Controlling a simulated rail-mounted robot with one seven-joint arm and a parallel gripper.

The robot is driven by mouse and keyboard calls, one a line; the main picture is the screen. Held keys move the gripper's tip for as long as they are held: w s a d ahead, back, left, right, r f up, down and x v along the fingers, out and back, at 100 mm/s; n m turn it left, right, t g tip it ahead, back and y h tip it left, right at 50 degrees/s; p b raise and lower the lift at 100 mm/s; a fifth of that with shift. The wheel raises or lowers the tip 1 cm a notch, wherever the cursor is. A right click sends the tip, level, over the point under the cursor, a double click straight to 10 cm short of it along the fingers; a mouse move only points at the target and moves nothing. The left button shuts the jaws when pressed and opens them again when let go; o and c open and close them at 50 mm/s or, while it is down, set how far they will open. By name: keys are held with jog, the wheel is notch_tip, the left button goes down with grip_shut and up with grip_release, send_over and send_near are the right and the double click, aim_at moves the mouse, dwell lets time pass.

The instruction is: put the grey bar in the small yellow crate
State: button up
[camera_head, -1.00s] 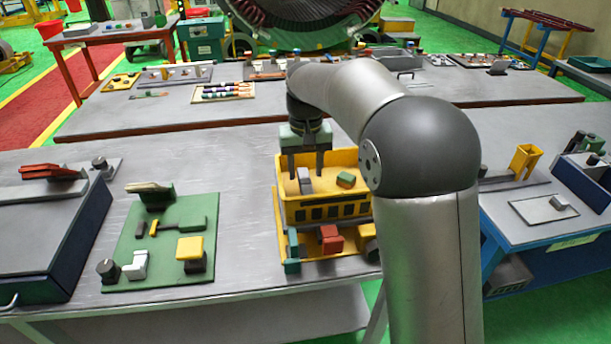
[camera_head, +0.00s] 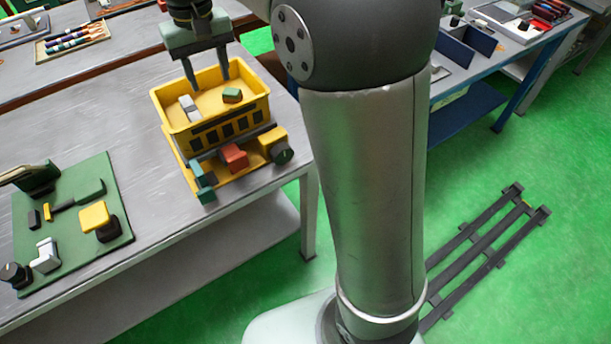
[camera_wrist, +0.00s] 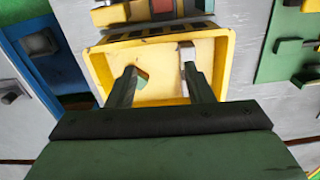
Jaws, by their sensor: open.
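The small yellow crate (camera_head: 255,104) stands open-topped on the grey table. The grey bar (camera_head: 189,106) lies inside it, in the left part; it also shows in the wrist view (camera_wrist: 187,53) close to the right finger. My gripper (camera_head: 206,82) is over the crate, with its fingers pointing down and spread apart. In the wrist view, the gripper (camera_wrist: 160,72) has nothing clamped between its fingers. Whether the right finger touches the bar I cannot tell.
A green block (camera_head: 232,95) is also in the crate. A red block (camera_head: 234,157) and other coloured parts sit at the crate's front. A green board (camera_head: 72,228) with several parts lies to the left. Bare table lies between board and crate.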

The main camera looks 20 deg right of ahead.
jog(key=s+d+f, duration=0.3)
jog(key=s+f, duration=0.1)
jog(key=s, duration=0.4)
jog(key=s+d+f+m, duration=0.1)
jog(key=s+d+f, duration=0.3)
jog(key=s, duration=0.4)
jog(key=s+d+f, duration=0.4)
jog(key=s+f, duration=0.1)
jog(key=s, duration=0.4)
jog(key=shift+m, duration=0.3)
